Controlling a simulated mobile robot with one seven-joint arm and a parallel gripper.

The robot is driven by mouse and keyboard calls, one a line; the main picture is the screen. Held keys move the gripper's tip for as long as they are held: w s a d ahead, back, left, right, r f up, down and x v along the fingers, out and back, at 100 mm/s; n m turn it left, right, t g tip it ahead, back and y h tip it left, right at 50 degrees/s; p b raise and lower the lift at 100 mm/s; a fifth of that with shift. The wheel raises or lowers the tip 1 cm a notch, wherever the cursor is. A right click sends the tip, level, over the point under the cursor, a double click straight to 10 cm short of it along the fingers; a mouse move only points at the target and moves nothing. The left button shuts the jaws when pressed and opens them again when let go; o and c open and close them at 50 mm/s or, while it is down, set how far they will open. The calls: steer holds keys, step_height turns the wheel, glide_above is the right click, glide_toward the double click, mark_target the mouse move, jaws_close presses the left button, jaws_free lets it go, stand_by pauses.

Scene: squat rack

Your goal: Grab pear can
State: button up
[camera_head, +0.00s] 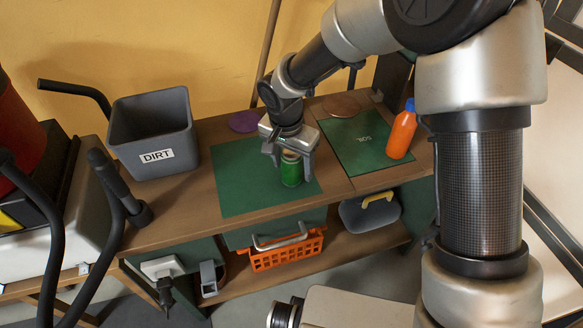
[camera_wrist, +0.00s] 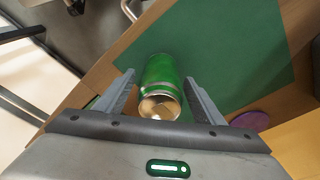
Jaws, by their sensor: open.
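A green can (camera_head: 291,170) with a silver top stands upright on the green mat (camera_head: 237,180) on the wooden bench. My gripper (camera_head: 288,160) reaches down over the can, with its fingers open on either side of it. In the wrist view, the can (camera_wrist: 161,88) shows between the two open fingers of my gripper (camera_wrist: 160,85), with gaps between the can and the fingers. No print on the can is readable, so I cannot tell its contents from a label.
A grey bin (camera_head: 152,133) marked DIRT stands at the bench's left end. An orange bottle (camera_head: 402,131) with a blue cap stands on the second green mat (camera_head: 357,142) to the right. Purple (camera_head: 244,121) and brown (camera_head: 341,106) discs lie at the back. An orange basket (camera_head: 288,251) is below.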

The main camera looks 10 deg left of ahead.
steer(key=c, duration=1.1)
steer(key=shift+r, duration=0.1)
steer(key=shift+c, duration=0.2)
